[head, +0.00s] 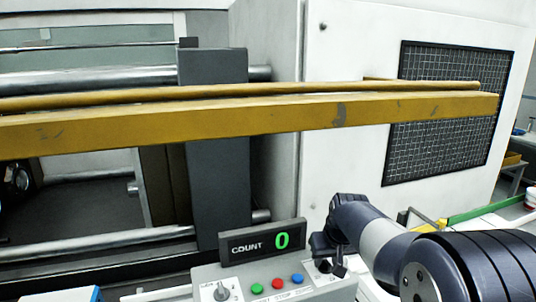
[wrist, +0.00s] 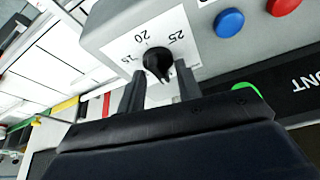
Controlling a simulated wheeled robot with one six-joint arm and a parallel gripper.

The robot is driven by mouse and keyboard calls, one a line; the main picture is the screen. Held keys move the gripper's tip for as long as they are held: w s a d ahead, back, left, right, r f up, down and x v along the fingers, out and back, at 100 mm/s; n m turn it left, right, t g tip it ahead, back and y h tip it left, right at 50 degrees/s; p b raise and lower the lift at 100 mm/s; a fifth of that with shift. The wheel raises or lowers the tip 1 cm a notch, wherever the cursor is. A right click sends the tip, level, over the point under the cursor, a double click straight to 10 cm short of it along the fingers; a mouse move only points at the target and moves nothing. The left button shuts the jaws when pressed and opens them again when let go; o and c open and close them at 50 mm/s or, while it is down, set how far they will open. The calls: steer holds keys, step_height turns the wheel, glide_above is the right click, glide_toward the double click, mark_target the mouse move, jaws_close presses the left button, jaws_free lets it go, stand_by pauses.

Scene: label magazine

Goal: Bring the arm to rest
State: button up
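My gripper (head: 333,262) is at the right end of the grey control box (head: 208,275), low in the head view. In the wrist view, my gripper (wrist: 158,77) has its two dark fingers apart, one on each side of a small black dial knob (wrist: 158,63). A narrow gap seems to show between the knob and the fingers. The knob sits on a white scale plate marked 15, 20 and 25. Whether a finger touches it cannot be told. My arm reaches in from the lower right.
A count display (head: 262,242) reads 0. Green, red and blue (head: 297,279) buttons and another knob (head: 222,291) are on the box. A yellow beam (head: 250,115) crosses above, before a white machine cabinet (head: 345,60). A black grille (head: 448,110) is at right.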

steer(key=shift+a+m+h, duration=0.1)
steer(key=shift+m+h, duration=0.4)
steer(key=shift+m, duration=0.85)
steer(key=shift+a+m+h, duration=0.1)
steer(key=shift+m+h, duration=0.4)
steer(key=shift+m, duration=0.85)
steer(key=m, duration=0.2)
steer(key=m+g+h+p, duration=0.1)
steer(key=m, duration=0.1)
steer(key=shift+w+a+m+h, duration=0.1)
steer(key=shift+a+m+h, duration=0.05)
steer(key=shift+m+h, duration=0.15)
steer(key=b+v, duration=0.1)
steer(key=v, duration=0.9)
steer(key=shift+r, duration=0.4)
steer(key=shift+a+f, duration=0.1)
